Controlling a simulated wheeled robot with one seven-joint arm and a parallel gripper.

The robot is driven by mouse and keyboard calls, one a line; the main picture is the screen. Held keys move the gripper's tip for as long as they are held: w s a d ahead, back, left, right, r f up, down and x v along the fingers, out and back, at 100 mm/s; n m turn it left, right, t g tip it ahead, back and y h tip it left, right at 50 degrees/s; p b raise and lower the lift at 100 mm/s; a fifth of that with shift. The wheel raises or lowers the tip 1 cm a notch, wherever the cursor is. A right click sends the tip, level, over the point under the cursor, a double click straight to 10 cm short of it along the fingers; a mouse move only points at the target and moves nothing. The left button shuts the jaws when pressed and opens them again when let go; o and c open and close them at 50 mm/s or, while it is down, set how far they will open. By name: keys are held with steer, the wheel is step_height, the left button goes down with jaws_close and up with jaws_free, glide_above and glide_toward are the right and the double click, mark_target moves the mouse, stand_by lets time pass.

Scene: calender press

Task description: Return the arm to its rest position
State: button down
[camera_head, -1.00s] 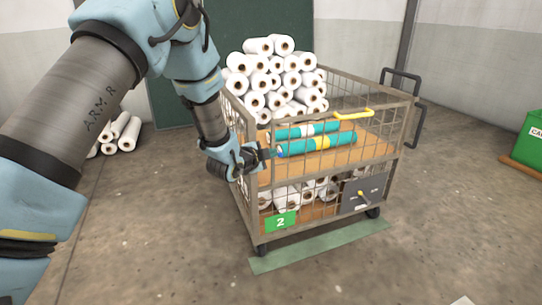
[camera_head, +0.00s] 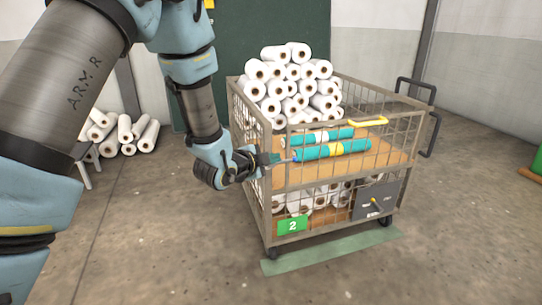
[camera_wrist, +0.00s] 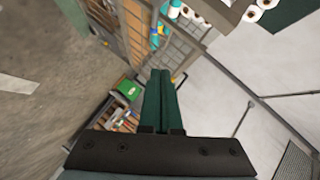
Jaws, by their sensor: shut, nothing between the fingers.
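My arm reaches from the left side of the head view, bent downward, to the left front corner of the wire cart (camera_head: 392,190). My gripper (camera_head: 278,159) is at its end, level with the cart's upper deck and in front of the mesh there. I cannot tell whether it touches the mesh. In the wrist view the two dark green fingers (camera_wrist: 160,72) lie together with nothing between them. Two teal rolls lie on the cart's wooden deck; the nearer roll (camera_head: 312,154) has a yellow band.
White rolls (camera_head: 300,72) are stacked in the cart, with more on its lower shelf. More white rolls (camera_head: 143,133) lie at the left wall. Floor in front is clear.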

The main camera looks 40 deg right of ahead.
steer(key=shift+a, duration=0.15)
steer(key=shift+r, duration=0.1)
steer(key=w+a+n+t+y, duration=0.1)
steer(key=w+a+n+y, duration=0.3)
steer(key=a, duration=0.6)
steer(key=w+a+n+t+y, duration=0.15)
steer(key=w+a+n, duration=0.3)
steer(key=a, duration=0.55)
steer(key=w+a+n+y, duration=0.4)
steer(key=a+n, duration=0.2)
steer(key=a, duration=0.4)
steer(key=s+a+r+n+g+y, duration=0.1)
steer(key=s+a+n+g, duration=0.1)
steer(key=s+a+n, duration=0.35)
steer(key=s+a+r+n+g+y, duration=0.1)
steer(key=s+a+n+y, duration=0.1)
steer(key=a, duration=0.6)
steer(key=s+a+n+g+y, duration=0.1)
steer(key=s+a+n+g, duration=0.1)
steer(key=s+a+n, duration=0.3)
step_height(320, 180, up, 23)
steer(key=a+m+p, duration=0.1)
steer(key=p, duration=2.2)
steer(key=shift+w+a+r, duration=0.2)
steer(key=shift+a, duration=0.15)
